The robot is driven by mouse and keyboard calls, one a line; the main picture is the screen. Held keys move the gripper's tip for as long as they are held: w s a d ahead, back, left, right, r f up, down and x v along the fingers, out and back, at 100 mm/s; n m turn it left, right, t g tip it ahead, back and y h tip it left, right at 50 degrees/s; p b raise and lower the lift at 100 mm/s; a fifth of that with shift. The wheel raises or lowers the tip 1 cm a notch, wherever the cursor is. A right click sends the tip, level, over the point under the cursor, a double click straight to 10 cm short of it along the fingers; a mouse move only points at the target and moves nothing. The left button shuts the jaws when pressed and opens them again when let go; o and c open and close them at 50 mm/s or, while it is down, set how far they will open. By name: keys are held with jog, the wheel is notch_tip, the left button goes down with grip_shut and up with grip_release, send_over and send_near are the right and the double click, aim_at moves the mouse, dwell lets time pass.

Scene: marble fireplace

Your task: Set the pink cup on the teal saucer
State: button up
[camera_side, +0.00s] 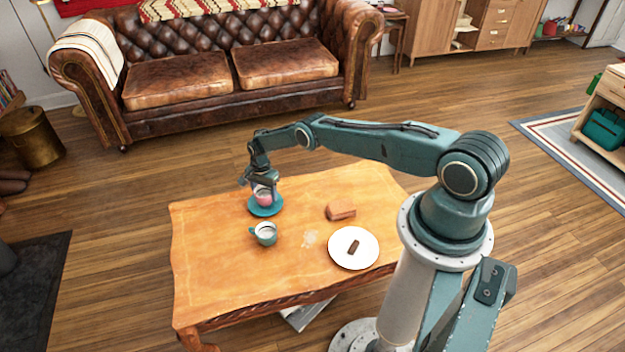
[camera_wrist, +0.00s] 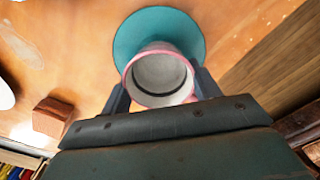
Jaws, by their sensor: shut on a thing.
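The pink cup (camera_side: 263,197) is upright between the fingers of my gripper (camera_side: 260,186), which is shut on it. In the wrist view the cup (camera_wrist: 160,75) shows its pale inside and pink rim, with a gripper finger on each side (camera_wrist: 160,90). The teal saucer (camera_side: 266,211) lies on the wooden table under the cup, and it also shows in the wrist view (camera_wrist: 135,31). The cup is over the saucer; I cannot tell whether its base touches it. The cup's lower part is partly hidden.
A brown block (camera_side: 341,211) and a white plate (camera_side: 345,260) with a small dark brown piece (camera_side: 353,247) are to the right. The left part of the table (camera_side: 210,260) is clear.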

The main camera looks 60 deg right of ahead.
jog(key=shift+f, duration=0.35)
jog(key=shift+f, duration=0.1)
jog(key=o, duration=1.1)
jog(key=shift+c, duration=0.2)
notch_tip(320, 180, up, 12)
dwell(0.8)
dwell(0.5)
